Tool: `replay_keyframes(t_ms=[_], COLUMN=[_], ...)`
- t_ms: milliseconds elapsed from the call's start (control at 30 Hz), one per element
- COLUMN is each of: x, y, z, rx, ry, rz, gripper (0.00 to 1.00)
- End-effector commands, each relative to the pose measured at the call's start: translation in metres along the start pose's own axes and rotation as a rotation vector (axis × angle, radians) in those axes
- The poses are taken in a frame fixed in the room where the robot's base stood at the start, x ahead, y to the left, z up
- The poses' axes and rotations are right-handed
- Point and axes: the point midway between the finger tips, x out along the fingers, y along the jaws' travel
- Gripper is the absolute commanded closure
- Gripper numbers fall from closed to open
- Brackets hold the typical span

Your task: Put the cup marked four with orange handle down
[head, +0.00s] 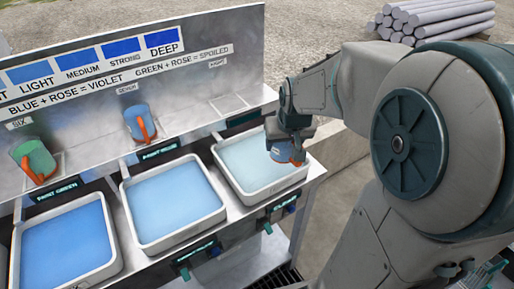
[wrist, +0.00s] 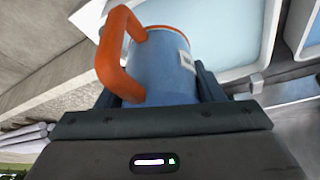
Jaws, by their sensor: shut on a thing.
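My gripper (head: 292,132) is shut on a blue cup (head: 286,151) with an orange handle and rim.
Three white totes hold blue liquid: left (head: 65,240), middle (head: 172,203) and right, the palest (head: 255,165). A green cup (head: 37,160) and a blue cup (head: 140,123), both orange-handled, stand on the shelf behind. An empty marked spot (head: 228,105) lies at the shelf's right.

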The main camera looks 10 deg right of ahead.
Motion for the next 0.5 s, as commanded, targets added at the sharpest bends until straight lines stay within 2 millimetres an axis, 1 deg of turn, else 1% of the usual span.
replay_keyframes(t_ms=[33,100,233,400,500], x=[0.01,0.022,0.04,0.054,0.059], y=[-0.01,-0.021,-0.039,-0.051,-0.053], z=[-0.004,-0.009,-0.018,-0.024,-0.024], rx=[-0.006,-0.005,-0.002,0.003,0.004], ry=[-0.006,-0.005,-0.003,0.0,0.0], rz=[0.0,0.0,0.0,0.001,0.001], gripper=[0.61,0.61,0.61,0.61,0.61])
